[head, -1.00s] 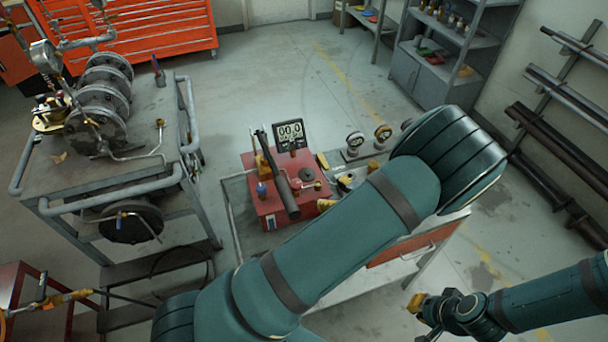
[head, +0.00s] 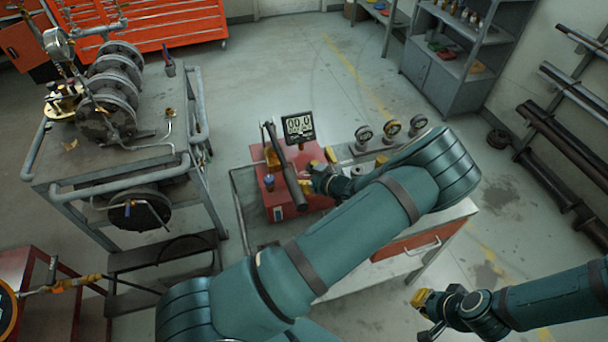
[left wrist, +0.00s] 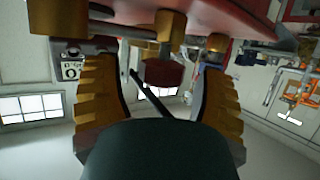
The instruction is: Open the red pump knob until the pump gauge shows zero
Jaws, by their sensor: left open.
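The red pump (head: 282,205) stands on a grey bench, with a long dark lever on top. My left gripper (head: 311,183) is at the pump's right side. In the left wrist view, its yellow fingers are open, on either side of a dark red knob (left wrist: 163,74) below a brass fitting (left wrist: 171,25). Gaps show between the fingers and the knob; contact is not visible. In the head view the gripper hides the knob. My right gripper (head: 425,312) is at lower right, away from the pump.
Round dial gauges (head: 391,128) stand on the bench right of the pump. A grey cart (head: 110,185) with valve flanges is at left. Orange tool drawers (head: 150,30) and grey shelves (head: 440,75) are behind. The floor between them is clear.

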